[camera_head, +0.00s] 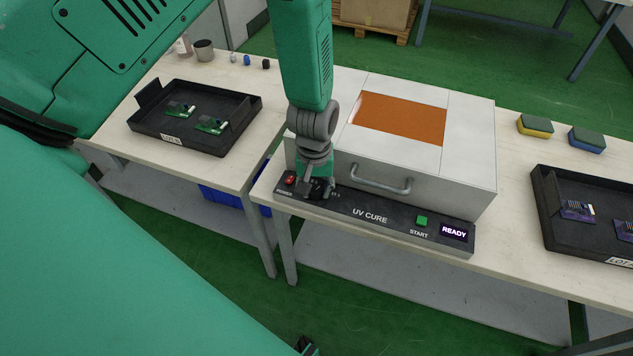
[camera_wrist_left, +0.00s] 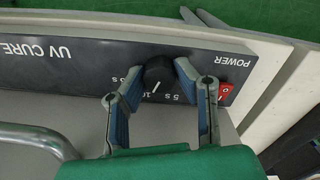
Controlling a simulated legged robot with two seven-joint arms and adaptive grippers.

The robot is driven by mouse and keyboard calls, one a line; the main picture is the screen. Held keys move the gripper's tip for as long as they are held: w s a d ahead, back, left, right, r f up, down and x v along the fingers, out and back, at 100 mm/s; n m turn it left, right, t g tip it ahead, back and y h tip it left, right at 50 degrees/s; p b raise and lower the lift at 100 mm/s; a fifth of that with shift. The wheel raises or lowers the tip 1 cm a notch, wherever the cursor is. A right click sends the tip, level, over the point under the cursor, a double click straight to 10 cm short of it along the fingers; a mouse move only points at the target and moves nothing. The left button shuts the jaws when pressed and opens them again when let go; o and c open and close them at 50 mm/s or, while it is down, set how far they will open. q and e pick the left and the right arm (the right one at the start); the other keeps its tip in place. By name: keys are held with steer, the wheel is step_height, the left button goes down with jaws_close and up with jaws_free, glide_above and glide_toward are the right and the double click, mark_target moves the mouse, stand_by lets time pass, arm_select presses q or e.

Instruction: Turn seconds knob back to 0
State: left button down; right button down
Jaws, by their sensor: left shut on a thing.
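The black seconds knob (camera_wrist_left: 158,73) sits on the dark front strip of the UV cure box, with printed seconds marks such as 5 s beside it. My left gripper (camera_wrist_left: 160,68) has its two fingers on either side of the knob, shut on it. A short white line shows at the knob's edge near the marks; I cannot tell which setting it points to. In the head view, my left gripper (camera_head: 318,187) comes down onto the left end of the control panel (camera_head: 395,223) and largely hides the knob. My right gripper is not in view.
A red power switch (camera_head: 290,180) is close beside the gripper. A drawer handle (camera_head: 380,180) sticks out above the panel. The green start button (camera_head: 422,220) and a READY display (camera_head: 454,231) are at the right end. Black trays (camera_head: 190,145) hold boards.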

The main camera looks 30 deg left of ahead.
mark_target(316, 188)
arm_select(q)
steer(key=shift+w+r, duration=0.1)
steer(key=shift+w, duration=0.1)
steer(key=c, duration=1.3)
jaws_free()
steer(key=shift+o, duration=0.2)
step_height(316, 188, up, 12)
steer(key=shift+a, duration=0.1)
